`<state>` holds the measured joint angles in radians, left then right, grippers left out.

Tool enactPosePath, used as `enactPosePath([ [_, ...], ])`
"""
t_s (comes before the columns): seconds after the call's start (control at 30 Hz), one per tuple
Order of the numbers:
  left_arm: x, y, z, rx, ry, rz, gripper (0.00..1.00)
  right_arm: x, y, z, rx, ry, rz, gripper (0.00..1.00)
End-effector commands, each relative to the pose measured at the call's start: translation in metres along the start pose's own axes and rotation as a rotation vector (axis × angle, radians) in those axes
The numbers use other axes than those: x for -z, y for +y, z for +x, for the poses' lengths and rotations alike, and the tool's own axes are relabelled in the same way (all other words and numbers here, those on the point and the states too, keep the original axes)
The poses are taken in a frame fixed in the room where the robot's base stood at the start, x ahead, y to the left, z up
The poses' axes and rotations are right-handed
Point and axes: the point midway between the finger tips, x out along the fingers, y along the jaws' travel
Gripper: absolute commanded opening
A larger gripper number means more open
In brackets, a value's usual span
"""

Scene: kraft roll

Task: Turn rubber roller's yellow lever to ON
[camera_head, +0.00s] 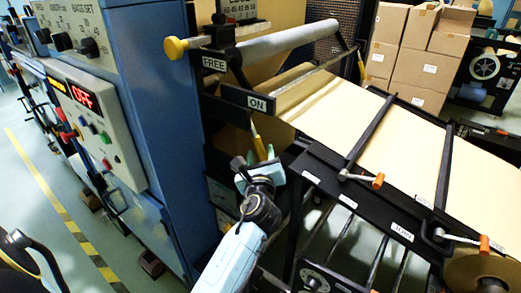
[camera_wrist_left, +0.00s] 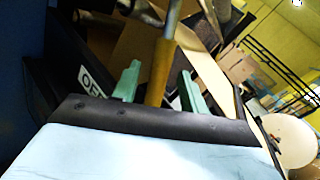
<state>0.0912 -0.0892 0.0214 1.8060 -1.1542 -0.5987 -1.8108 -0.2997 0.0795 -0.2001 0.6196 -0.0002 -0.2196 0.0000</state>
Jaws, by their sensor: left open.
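The grey rubber roller (camera_head: 288,41) lies across the machine beside a FREE label (camera_head: 214,64), with an ON label (camera_head: 257,103) below it. A yellow lever (camera_head: 257,141) hangs below the ON label in the head view. My left gripper (camera_head: 258,170) is open at the lever's lower end. In the left wrist view the yellow lever (camera_wrist_left: 163,68) stands between the two green fingers of my left gripper (camera_wrist_left: 159,84), with a gap on both sides. My right gripper is out of view.
A blue cabinet (camera_head: 158,115) with a control panel showing a red OFF display (camera_head: 83,97) stands left of my arm. A yellow knob (camera_head: 175,48) sticks out near FREE. Kraft paper (camera_head: 400,150) runs over a black frame at right. Cardboard boxes (camera_head: 415,60) stand behind.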

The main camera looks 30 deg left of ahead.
Motion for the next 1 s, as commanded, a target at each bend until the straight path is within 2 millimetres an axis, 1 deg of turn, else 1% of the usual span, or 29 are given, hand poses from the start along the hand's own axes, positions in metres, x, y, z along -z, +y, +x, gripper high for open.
enactPosePath([
  [0.03,0.0,0.0,0.008,0.0,-0.001,0.0,0.43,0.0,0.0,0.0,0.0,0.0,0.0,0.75],
  [0.1,0.0,0.0,0.016,0.001,0.0,0.0,0.43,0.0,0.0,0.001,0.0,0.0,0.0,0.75],
  [0.2,0.001,0.0,0.023,0.001,0.001,0.0,0.43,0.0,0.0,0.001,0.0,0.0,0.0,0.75],
  [0.33,0.0,0.0,0.027,0.0,0.0,-0.001,0.43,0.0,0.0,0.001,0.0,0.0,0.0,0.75],
  [0.53,0.0,0.0,0.027,0.0,0.001,-0.001,0.43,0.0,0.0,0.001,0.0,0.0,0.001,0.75],
  [0.57,0.0,0.0,0.027,0.0,0.001,-0.001,0.42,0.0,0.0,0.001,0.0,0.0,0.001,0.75],
  [0.87,0.0,0.0,0.027,0.0,0.001,-0.001,0.03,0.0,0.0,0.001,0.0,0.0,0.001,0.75],
  [0.9,0.0,0.0,0.027,0.0,0.001,-0.001,0.0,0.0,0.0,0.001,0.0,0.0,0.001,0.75],
  [1.0,0.0,0.0,0.027,0.0,0.001,-0.001,0.0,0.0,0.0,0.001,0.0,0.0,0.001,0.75],
])
